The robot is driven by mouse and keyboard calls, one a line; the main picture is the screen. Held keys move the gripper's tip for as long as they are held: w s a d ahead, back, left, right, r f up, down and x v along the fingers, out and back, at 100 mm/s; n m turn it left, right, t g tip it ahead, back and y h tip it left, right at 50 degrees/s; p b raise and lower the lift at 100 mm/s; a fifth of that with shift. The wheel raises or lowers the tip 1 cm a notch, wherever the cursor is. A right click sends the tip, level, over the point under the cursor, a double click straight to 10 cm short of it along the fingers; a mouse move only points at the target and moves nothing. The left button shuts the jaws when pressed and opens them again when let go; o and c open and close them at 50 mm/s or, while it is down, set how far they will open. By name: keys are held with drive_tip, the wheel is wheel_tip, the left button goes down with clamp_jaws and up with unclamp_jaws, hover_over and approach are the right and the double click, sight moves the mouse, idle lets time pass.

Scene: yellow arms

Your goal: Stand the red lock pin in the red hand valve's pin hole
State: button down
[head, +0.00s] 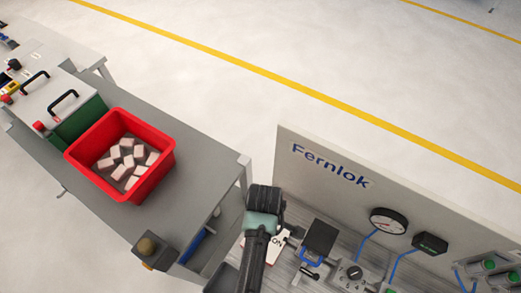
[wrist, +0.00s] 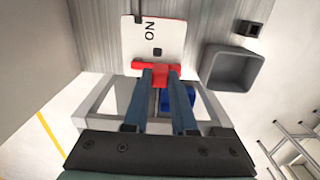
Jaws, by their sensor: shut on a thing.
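My gripper (wrist: 160,80) is shut on a red piece, taken to be the red lock pin (wrist: 139,73), at the white plate's near edge in the wrist view. The piece shows as a wide bar across the fingertips; its lower part is hidden. The white plate (wrist: 140,33) carries dark lettering and a small dark square spot (wrist: 157,51) just beyond the bar; I cannot tell if this is the pin hole. No separate red hand valve can be made out. In the head view the plate (head: 279,245) is partly hidden behind my gripper, and the red piece is not visible.
A grey open tray (wrist: 228,68) stands right of the plate. A panel marked Fernlok (head: 330,166) rises behind the bench, with a gauge (head: 388,222) on it. A red bin (head: 118,157) of pale blocks sits on the left table (head: 215,155). Open floor lies beyond.

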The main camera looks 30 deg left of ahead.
drive_tip(key=shift+w+f, duration=0.15)
drive_tip(key=shift+w, duration=0.15)
wheel_tip(320, 180, down, 4)
drive_tip(key=b, duration=0.4)
drive_tip(key=shift+s+d+r, duration=0.1)
drive_tip(key=shift+d+r, duration=0.05)
drive_tip(key=shift+r, duration=0.05)
drive_tip(key=shift+f+b, duration=0.65)
drive_tip(key=shift+f, duration=0.2)
drive_tip(key=shift+f+b, duration=0.45)
drive_tip(key=shift+f, duration=0.6)
drive_tip(key=c, duration=0.6)
unclamp_jaws()
drive_tip(key=shift+c, duration=0.2)
